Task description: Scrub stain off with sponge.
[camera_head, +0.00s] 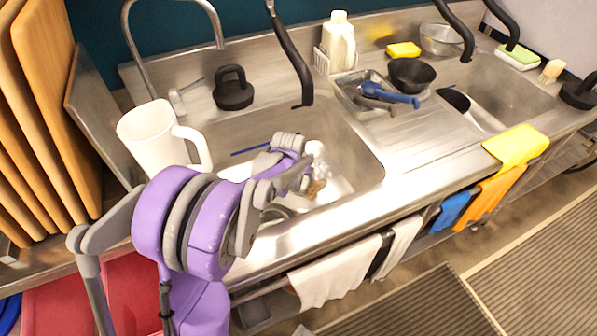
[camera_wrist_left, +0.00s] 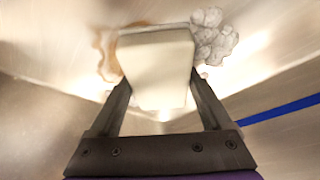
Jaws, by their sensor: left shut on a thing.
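My left gripper (camera_wrist_left: 160,88) is shut on a pale cream sponge (camera_wrist_left: 155,65) in the left wrist view, one finger on each side. In the head view my left gripper (camera_head: 303,170) reaches down into the left sink basin (camera_head: 355,150); its fingers partly hide what it holds. A brown stain (camera_wrist_left: 106,55) lies on the metal behind the sponge's left edge, partly covered by it. A small brown patch (camera_head: 316,188) also shows near the gripper in the head view. Whether the sponge touches the metal is unclear. My right gripper is not in view.
A grey-white lumpy clump (camera_wrist_left: 212,38) lies right beside the sponge. A blue stick (camera_wrist_left: 285,108) lies in the basin. A white pitcher (camera_head: 150,137) stands left of my arm. A metal tray of utensils (camera_head: 352,90) sits beyond the basin; the drainboard (camera_head: 430,135) is largely clear.

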